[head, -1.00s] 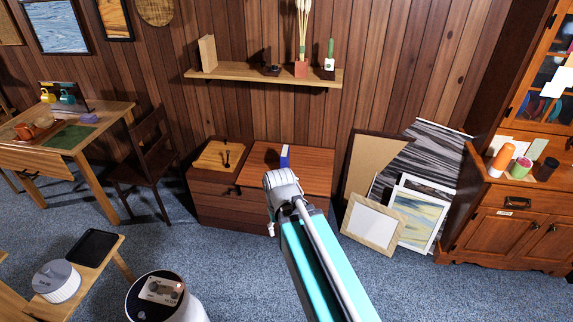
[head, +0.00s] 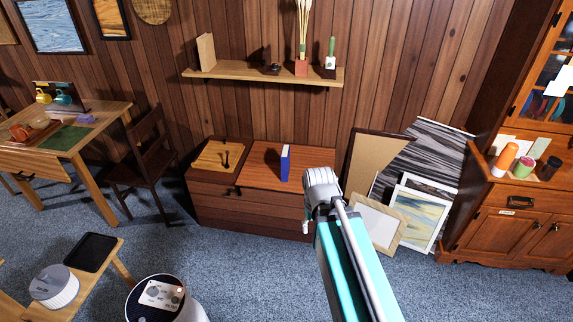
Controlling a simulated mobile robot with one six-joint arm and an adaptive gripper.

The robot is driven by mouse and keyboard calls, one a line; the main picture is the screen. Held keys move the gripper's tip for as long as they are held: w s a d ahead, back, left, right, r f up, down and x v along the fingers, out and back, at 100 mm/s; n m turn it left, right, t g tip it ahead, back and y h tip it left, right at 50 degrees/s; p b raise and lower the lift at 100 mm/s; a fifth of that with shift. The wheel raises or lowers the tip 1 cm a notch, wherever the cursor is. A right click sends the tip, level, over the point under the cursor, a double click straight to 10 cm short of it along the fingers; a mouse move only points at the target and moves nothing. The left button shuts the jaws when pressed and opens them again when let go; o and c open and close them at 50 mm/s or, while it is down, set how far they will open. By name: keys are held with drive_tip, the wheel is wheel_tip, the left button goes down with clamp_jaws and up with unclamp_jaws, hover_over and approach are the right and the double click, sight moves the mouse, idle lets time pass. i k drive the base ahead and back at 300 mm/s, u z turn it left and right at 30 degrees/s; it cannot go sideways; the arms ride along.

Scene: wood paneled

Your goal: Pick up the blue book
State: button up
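The blue book (head: 285,163) stands upright on the right part of the low wooden cabinet's top (head: 262,168), near the middle of the head view. Its blue spine faces me, with a thin white strip beside it. My arm reaches up from the lower right, its grey wrist end just right of and nearer than the book, apart from it in the picture. My gripper (head: 307,226) shows only as a small pale part beside the wrist, over the cabinet's front right corner. Its fingers cannot be made out.
A wooden tray (head: 222,155) with a dark utensil lies left on the cabinet. A wall shelf (head: 262,74) with a tan book, pots and a plant hangs above. Picture frames (head: 375,222) lean at the right. A dark chair (head: 147,165) stands left.

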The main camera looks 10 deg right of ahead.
sight(285, 155)
drive_tip(key=z, duration=0.1)
drive_tip(key=i, duration=1)
drive_tip(key=u, duration=0.05)
